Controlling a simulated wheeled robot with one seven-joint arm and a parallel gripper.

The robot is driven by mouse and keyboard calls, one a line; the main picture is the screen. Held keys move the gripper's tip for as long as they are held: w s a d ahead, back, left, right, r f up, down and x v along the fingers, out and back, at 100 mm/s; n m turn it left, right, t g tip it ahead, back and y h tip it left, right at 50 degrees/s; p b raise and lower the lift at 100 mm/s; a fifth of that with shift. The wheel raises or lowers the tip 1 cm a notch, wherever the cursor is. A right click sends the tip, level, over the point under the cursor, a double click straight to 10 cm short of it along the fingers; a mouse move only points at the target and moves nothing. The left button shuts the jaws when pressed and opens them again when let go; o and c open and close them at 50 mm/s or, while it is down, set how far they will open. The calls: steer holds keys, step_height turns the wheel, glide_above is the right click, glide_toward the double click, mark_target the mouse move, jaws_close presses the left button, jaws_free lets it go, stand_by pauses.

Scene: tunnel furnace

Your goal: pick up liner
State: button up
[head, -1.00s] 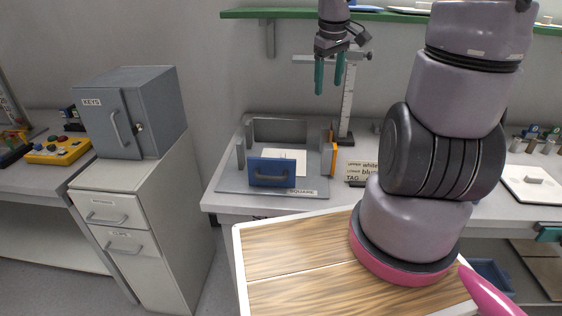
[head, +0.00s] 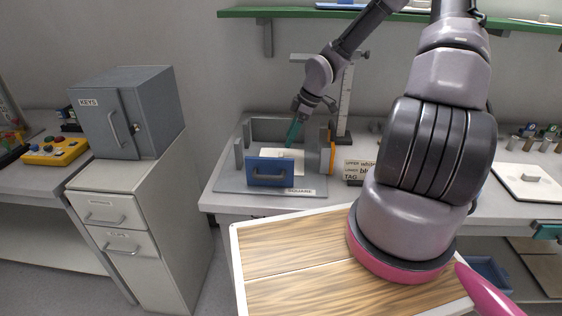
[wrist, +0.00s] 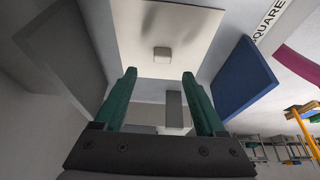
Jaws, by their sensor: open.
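The liner appears to be the white square plate (head: 297,156) lying inside the grey tunnel furnace (head: 262,128), behind its blue front panel (head: 270,172). In the wrist view the plate (wrist: 185,30) has a small square knob (wrist: 162,53) near its middle. My gripper (head: 291,142) is tilted down over the furnace, with its green fingers close above the plate. In the wrist view the gripper (wrist: 159,75) is open and empty, and the knob shows between and beyond the fingertips. Whether the fingers touch anything cannot be told.
The blue panel (wrist: 241,80) stands close beside the fingers, with a grey wall (wrist: 62,55) on the other side. An orange part (head: 332,157) and an upright gauge (head: 345,105) stand right of the furnace. A green shelf (head: 290,12) hangs above.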

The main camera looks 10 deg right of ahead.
mark_target(282, 154)
steer(key=x, duration=0.7)
steer(key=shift+s+f, duration=0.15)
steer(key=shift+f, duration=0.05)
jaws_close()
